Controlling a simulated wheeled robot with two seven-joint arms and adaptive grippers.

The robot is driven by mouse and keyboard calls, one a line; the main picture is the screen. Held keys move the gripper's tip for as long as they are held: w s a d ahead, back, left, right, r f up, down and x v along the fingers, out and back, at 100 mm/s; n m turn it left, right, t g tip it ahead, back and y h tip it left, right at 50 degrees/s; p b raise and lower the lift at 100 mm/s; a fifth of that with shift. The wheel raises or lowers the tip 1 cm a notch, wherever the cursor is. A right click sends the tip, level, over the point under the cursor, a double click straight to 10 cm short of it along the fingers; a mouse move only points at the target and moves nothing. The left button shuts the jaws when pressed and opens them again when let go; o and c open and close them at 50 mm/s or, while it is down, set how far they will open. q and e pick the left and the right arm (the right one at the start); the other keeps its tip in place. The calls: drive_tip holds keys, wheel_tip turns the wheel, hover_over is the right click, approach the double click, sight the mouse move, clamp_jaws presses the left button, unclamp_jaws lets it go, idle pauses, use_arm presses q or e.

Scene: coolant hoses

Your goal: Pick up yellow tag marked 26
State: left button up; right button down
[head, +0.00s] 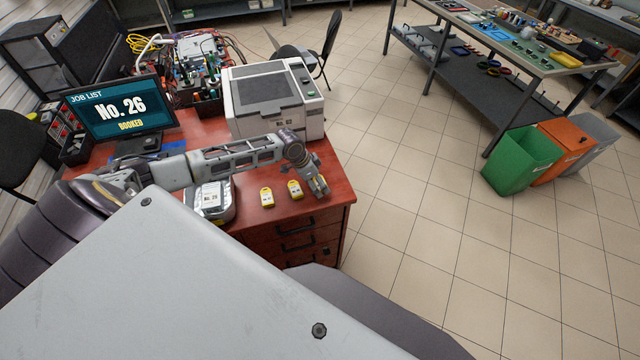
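My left arm reaches across the desk from the left. My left gripper (319,187) points down just right of the right tag, near the desk's right end. Its fingers are small and I cannot tell whether they are open or shut. My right gripper is not in view.
A monitor (121,107) reads "JOB LIST No. 26 BOOKED". A white printer-like machine (275,100) stands behind my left arm. A grey labelled case (211,200) sits left of the tags. A green bin (522,160) and an orange bin (566,150) stand at right. The tiled floor between is clear.

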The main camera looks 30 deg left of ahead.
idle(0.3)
use_arm(q)
drive_tip(key=c, duration=1)
drive_tip(key=shift+r, duration=0.15)
drive_tip(key=shift+r, duration=4.9)
